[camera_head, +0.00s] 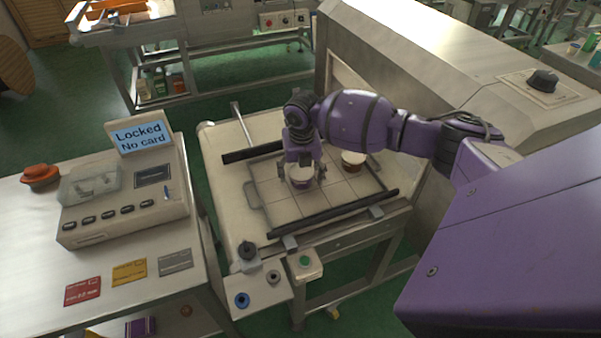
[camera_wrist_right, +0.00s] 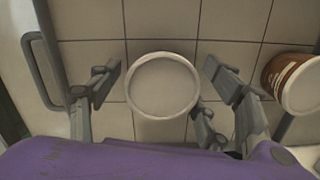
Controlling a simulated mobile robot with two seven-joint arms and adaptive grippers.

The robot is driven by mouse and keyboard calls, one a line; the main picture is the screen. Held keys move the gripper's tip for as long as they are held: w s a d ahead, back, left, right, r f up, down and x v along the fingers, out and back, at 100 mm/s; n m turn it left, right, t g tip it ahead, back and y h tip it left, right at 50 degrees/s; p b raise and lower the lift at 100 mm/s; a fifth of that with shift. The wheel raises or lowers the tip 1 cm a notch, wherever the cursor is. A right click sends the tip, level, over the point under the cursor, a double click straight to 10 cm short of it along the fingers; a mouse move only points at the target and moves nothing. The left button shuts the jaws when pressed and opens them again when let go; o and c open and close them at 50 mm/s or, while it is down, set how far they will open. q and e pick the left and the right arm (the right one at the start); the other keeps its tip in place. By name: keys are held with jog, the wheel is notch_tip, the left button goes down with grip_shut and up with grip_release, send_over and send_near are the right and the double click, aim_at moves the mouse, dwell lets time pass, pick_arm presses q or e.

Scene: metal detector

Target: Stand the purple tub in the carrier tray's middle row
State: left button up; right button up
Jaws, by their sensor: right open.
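The purple tub (camera_head: 302,183) stands upright on the carrier tray (camera_head: 262,190), directly under my right gripper. Its pale round lid (camera_wrist_right: 162,85) faces up in the right wrist view, and a purple band shows below the lid in the head view. My right gripper (camera_head: 303,180) is open, with its fingers spread on both sides of the tub and gaps beside the lid in the wrist view (camera_wrist_right: 160,88). The tray floor is marked with a grid of lines. I cannot tell which row the tub is in. My left gripper is out of view.
A brown tub with a pale lid (camera_head: 353,159) stands on the tray to the right. Dark rails (camera_head: 335,214) flank the tray on the conveyor. The large detector housing (camera_head: 420,60) rises behind. A control box reading "Locked No card" (camera_head: 125,200) is on the left table.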

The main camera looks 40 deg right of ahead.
aim_at(301, 174)
notch_tip(301, 174, up, 12)
jog(key=s, duration=0.1)
jog(key=shift+s+a+r+p, duration=0.15)
jog(key=shift+s+a+p, duration=0.05)
jog(key=shift+a+p, duration=0.2)
